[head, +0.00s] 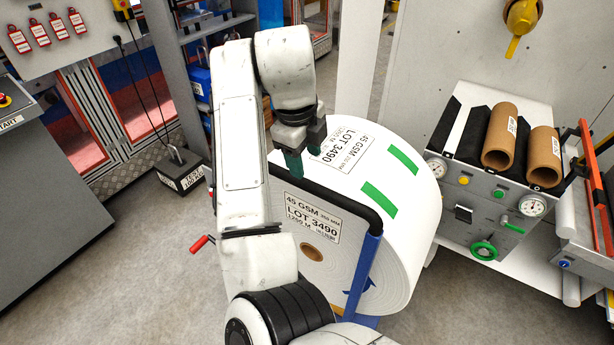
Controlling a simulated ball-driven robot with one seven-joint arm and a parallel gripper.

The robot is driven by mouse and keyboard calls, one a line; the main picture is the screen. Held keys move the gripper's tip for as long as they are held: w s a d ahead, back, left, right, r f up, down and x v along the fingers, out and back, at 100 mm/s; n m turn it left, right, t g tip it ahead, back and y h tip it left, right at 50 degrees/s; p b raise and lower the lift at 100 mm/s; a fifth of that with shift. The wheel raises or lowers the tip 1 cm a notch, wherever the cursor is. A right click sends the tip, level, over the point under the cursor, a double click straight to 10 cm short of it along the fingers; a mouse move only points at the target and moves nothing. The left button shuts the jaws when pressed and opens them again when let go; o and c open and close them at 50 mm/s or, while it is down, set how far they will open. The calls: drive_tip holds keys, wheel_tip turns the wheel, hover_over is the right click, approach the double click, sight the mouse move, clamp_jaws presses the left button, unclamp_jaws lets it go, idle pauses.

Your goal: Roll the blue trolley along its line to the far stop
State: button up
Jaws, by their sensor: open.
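The blue trolley (366,265) stands in the middle, partly behind my arm. A blue upright and a black push bar (345,200) show at its near side. It carries a large white paper roll (408,262) with green tape strips and labels reading LOT 3490. My gripper (306,158) is open, with its dark green-tipped fingers pointing down at the bar's far left part, in front of the roll. I cannot tell whether the fingers touch the bar. The trolley's wheels are mostly hidden, and I cannot make out the line or the far stop.
A red-handled crank (201,243) sticks out left of my arm. A weight block (184,170) on a cable stands on the floor at left, near a grey console (45,190). A machine (485,200) with brown cardboard cores is close on the right. Bare floor lies at lower left.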

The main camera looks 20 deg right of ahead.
sight(309, 183)
drive_tip(key=f, duration=0.3)
drive_tip(key=d+f, duration=0.1)
drive_tip(key=f, duration=0.2)
drive_tip(key=w+f+p, duration=0.1)
drive_tip(key=f, duration=0.1)
drive_tip(key=shift+d+f, duration=0.2)
drive_tip(key=shift+f, duration=0.2)
clamp_jaws()
